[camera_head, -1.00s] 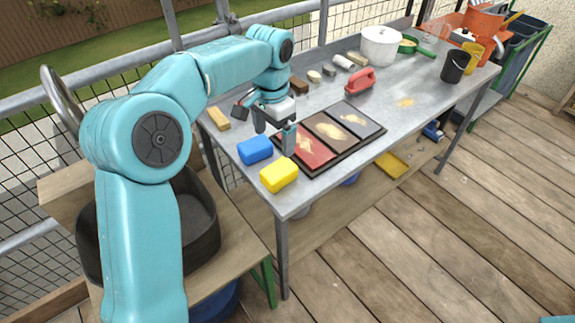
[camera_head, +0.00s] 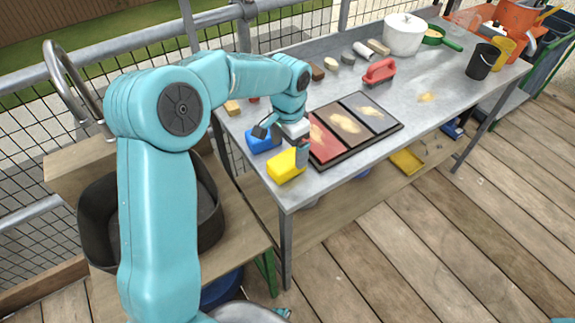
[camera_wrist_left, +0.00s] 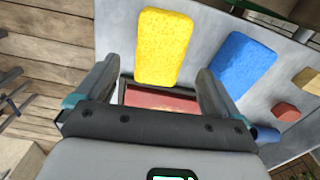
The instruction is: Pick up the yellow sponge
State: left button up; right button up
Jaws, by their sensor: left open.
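The yellow sponge (camera_head: 285,166) lies on the metal table (camera_head: 330,192) near its front left corner. My left gripper (camera_head: 282,146) is open, low over the table by the sponge. One finger overlaps the sponge's right end in the head view; I cannot tell if it touches. A blue sponge (camera_head: 262,140) lies beside the yellow one, also in the left wrist view (camera_wrist_left: 242,66). My right gripper is out of view.
A dark tray with three tile panels (camera_head: 347,125) lies just right of the gripper.

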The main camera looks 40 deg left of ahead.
aim_at(287, 160)
pick_arm(q)
jog(key=shift+s+a+f, duration=0.1)
jog(key=shift+s+f, duration=0.25)
jog(key=shift+f, duration=2.45)
jog(key=c, duration=1)
